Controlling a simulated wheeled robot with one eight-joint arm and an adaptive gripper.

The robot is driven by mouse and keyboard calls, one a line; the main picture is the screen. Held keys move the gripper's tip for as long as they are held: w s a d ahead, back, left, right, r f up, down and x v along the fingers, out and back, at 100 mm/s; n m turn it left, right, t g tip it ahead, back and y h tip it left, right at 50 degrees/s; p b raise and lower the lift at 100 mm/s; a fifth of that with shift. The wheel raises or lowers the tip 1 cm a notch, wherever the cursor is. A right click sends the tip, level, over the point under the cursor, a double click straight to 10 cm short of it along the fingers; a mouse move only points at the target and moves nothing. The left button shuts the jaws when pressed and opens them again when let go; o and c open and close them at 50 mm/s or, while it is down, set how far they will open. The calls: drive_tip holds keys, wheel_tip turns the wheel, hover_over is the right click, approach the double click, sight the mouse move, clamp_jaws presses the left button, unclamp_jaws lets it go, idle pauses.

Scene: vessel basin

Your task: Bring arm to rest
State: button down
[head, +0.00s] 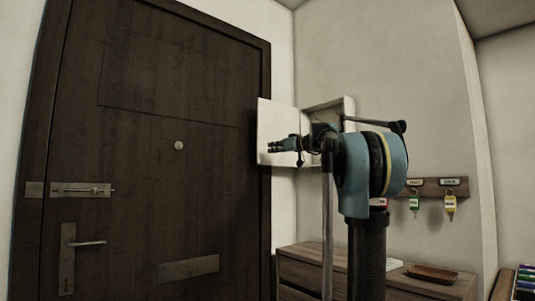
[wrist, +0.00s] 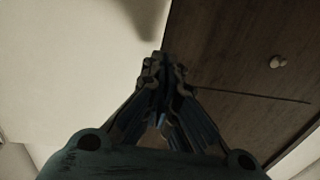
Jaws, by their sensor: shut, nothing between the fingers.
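My gripper (head: 273,146) is at the left end of my raised arm in the head view, in front of an open white cabinet door. Its fingers are together and hold nothing. In the wrist view my gripper (wrist: 163,62) shows with its fingertips meeting, against a white surface and the dark wood door. My arm is folded in front of the wall cabinet and hides part of it.
A dark wooden door (head: 150,130) with a bolt (head: 85,190) and lever handle (head: 88,243) fills the left. The wall cabinet (head: 345,108) stands open. A wooden dresser (head: 300,268) carries a brown tray (head: 433,274).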

drive_tip(key=v, duration=0.6)
drive_tip(key=shift+s, duration=0.55)
drive_tip(key=s+a+f+m+g+h, duration=0.1)
drive_tip(key=s+f+g+h, duration=0.1)
drive_tip(key=s+f, duration=0.75)
drive_tip(key=s+a+f+m+g+h, duration=0.1)
drive_tip(key=s+f+g, duration=0.25)
drive_tip(key=f, duration=1.15)
drive_tip(key=s+a+f+m+g+h, duration=0.1)
drive_tip(key=s+f+g+h, duration=0.1)
drive_tip(key=s+f, duration=0.8)
drive_tip(key=s+d+f+m+g+h, duration=0.1)
drive_tip(key=s+d+f, duration=0.3)
drive_tip(key=f, duration=0.7)
drive_tip(key=s+d+f+m+g+h, duration=0.1)
drive_tip(key=s+d+f+m+h, duration=0.2)
drive_tip(key=s+f, duration=0.5)
drive_tip(key=s+d+f+m+g+h, duration=0.1)
drive_tip(key=s+d+f+h, duration=0.3)
drive_tip(key=f, duration=1)
drive_tip(key=s+d+m, duration=0.1)
drive_tip(key=s, duration=0.1)
drive_tip(key=shift+s+f, duration=0.2)
drive_tip(key=shift+s, duration=0.15)
drive_tip(key=shift+d, duration=0.15)
drive_tip(key=shift+w+f, duration=0.2)
drive_tip(key=shift+w, duration=0.25)
